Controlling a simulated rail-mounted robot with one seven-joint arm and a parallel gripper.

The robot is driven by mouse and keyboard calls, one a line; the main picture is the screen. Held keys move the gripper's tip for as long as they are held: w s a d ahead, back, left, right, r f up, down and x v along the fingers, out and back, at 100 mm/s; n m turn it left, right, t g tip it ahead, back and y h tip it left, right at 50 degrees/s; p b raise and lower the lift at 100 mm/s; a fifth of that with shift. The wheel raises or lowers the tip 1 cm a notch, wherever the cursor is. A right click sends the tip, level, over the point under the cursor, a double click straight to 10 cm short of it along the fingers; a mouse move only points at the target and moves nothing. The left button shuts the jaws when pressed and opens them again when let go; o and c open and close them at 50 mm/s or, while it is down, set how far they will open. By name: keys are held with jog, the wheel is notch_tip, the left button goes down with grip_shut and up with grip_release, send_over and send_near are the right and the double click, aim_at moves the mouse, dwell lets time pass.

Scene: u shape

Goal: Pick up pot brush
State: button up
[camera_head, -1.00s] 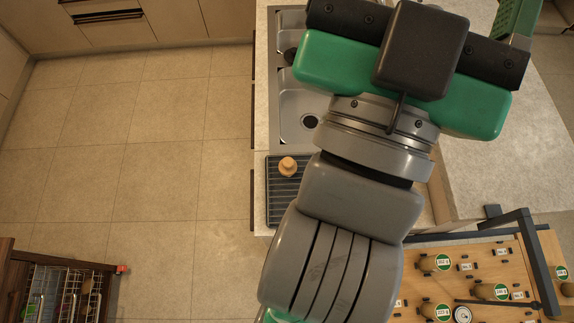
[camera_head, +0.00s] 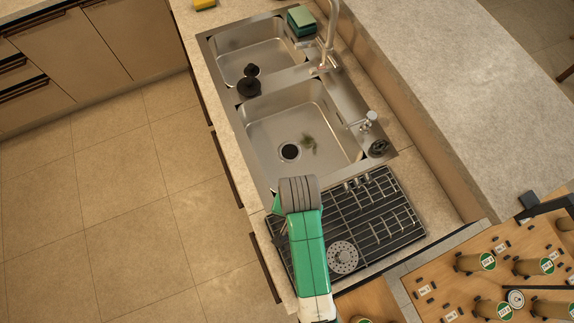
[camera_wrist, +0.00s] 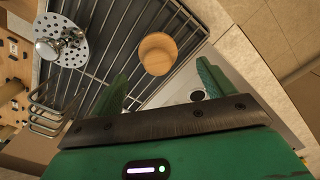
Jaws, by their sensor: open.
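A round wooden knob, which looks like the top of the pot brush (camera_wrist: 158,53), shows in the wrist view on the dark wire drying rack (camera_wrist: 128,30). Its underside and any bristles are hidden. My gripper (camera_wrist: 161,78) is open and empty, its two green fingers apart, with the knob ahead of and between them in the picture. They do not appear to touch it. In the head view my arm reaches over the left part of the rack (camera_head: 375,215) and hides the brush and most of my gripper.
A perforated steel strainer (camera_wrist: 70,45) stands on the rack, also in the head view (camera_head: 342,258). A wire holder (camera_wrist: 55,110) is near it. The double sink (camera_head: 300,125) lies beyond, with a faucet (camera_head: 328,50) and dark round objects (camera_head: 249,84). A wooden board (camera_head: 490,270) is right.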

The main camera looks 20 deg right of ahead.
jog(key=f, duration=0.6)
jog(key=shift+s+f, duration=0.25)
jog(key=shift+s, duration=0.1)
jog(key=shift+w+f, duration=0.1)
jog(key=shift+f, duration=0.3)
jog(key=c, duration=1.1)
